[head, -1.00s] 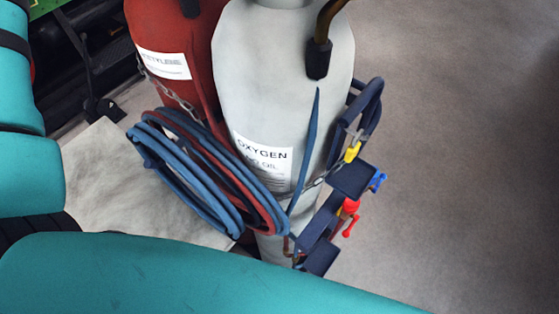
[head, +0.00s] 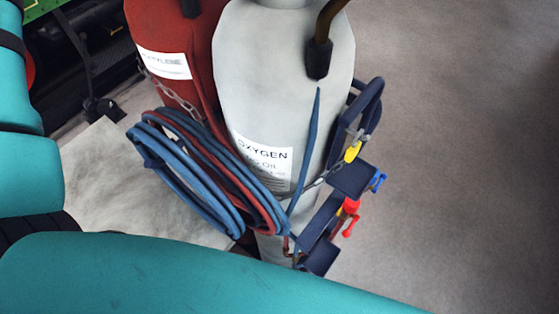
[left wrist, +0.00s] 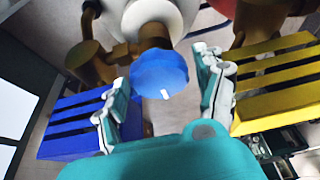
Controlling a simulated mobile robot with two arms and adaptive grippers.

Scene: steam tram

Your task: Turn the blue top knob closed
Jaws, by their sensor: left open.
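The blue knob (left wrist: 160,72) is round and faceted, with a small white mark near its lower edge. It sits on a brown, brass-like stem in the left wrist view. My left gripper (left wrist: 164,92) is open, with one finger on each side of the knob. Gaps show between both fingers and the knob, and the knob lies between or just beyond the fingertips; the exact depth is unclear. The head view shows my teal arm parts but neither gripper. My right gripper is in no view.
A blue slatted block (left wrist: 75,125) and a yellow slatted block (left wrist: 275,85) flank the knob. In the head view stand a grey oxygen cylinder (head: 280,60), a red cylinder (head: 170,30), coiled hoses (head: 190,190) and small red (head: 350,206) and blue (head: 378,182) valves. Floor at right is clear.

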